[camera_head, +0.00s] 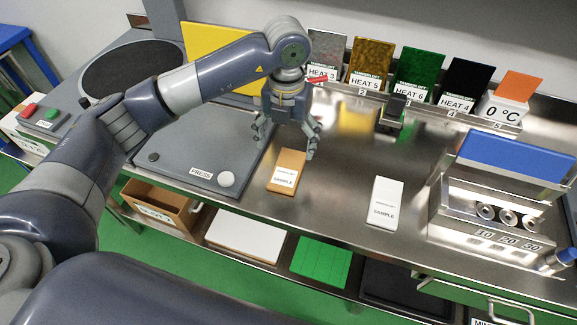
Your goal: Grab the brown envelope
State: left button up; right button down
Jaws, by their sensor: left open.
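The brown envelope (287,171) lies flat on the steel worktop, with a white label reading SAMPLE on it. My left gripper (284,149) is open above the envelope, its fingers spread to the left and right of the envelope's far end. The gripper points down and nothing is between its fingers. I cannot tell exactly how high the fingertips are over the worktop. My right gripper is not in view.
A white envelope (385,202) labelled SAMPLE lies to the right. A grey press plate (190,160) is on the left. Several coloured cards, including a green one (417,68), stand along the back. A blue-topped machine (515,157) stands at the right.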

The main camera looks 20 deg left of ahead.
aim_at(288, 169)
pick_arm(q)
notch_tip(288, 169, down, 4)
jog(key=shift+s+r+p, duration=0.1)
jog(key=shift+r+p, duration=0.05)
jog(key=shift+p, duration=0.2)
jog(key=f, duration=0.1)
jog(key=f+p, duration=0.1)
jog(key=f, duration=0.1)
jog(key=f+p, duration=0.1)
jog(key=shift+w+f, duration=0.25)
jog(key=shift+f, duration=0.6)
jog(key=c, duration=1)
